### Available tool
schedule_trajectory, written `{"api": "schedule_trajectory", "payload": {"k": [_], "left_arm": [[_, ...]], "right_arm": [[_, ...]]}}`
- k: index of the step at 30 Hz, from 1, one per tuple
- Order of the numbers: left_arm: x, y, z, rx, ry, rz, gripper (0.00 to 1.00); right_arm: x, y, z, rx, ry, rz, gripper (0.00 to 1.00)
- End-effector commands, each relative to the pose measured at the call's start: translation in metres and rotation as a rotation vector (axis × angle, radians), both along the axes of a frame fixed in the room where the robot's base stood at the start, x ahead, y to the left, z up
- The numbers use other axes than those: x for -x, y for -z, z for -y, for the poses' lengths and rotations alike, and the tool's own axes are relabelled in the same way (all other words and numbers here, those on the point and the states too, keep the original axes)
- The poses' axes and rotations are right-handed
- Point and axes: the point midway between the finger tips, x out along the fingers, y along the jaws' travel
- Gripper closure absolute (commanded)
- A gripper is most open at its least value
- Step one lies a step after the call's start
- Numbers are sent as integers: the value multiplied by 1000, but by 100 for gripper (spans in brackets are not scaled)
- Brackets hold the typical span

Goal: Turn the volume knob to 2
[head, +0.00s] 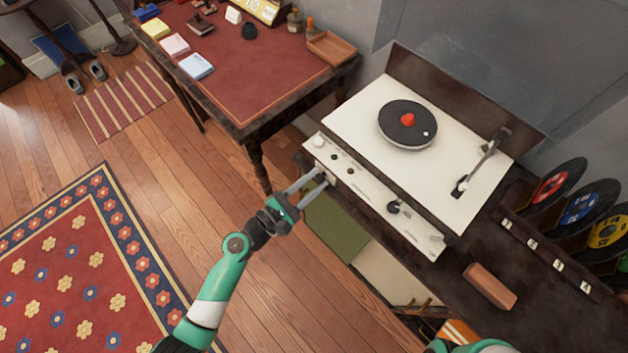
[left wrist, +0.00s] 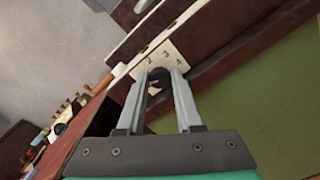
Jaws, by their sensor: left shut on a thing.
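The record player (head: 370,150) stands on a dark cabinet, with a cream front panel (head: 375,203). My left gripper (head: 324,178) is at the left part of this panel. In the left wrist view its two fingers (left wrist: 160,75) are on either side of a dark knob (left wrist: 157,78) and shut on it. A small white dial plate (left wrist: 149,58) with printed numbers lies behind the knob; a 3 and a 4 show. The fingers and the knob hide part of the plate, and I cannot tell the setting. My right gripper is not in view.
A red-topped desk (head: 260,70) stands behind and to the left. Other small controls, including a black knob (head: 396,208), sit along the panel. A brown block (head: 490,287) and upright records (head: 580,208) are at the right. The floor (head: 190,160) left of my left arm is open.

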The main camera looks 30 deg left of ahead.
Motion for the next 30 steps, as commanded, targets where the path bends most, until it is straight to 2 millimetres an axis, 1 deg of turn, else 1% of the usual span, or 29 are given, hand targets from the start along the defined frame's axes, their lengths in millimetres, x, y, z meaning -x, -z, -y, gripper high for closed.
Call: {"api": "schedule_trajectory", "payload": {"k": [9,10,14,15,26,28,30], "left_arm": [[0,0,0,-1,0,0,100],[0,0,0,-1,0,0,62],[0,0,0,0,0,0,39],[0,0,0,0,0,0,36],[0,0,0,4,-1,-3,36],[0,-1,0,35,0,-15,36],[0,-3,0,109,0,-42,36]], "right_arm": [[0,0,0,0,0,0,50],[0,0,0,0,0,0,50],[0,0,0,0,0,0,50],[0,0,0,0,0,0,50],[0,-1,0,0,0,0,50],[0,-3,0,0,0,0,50],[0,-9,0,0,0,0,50]]}}
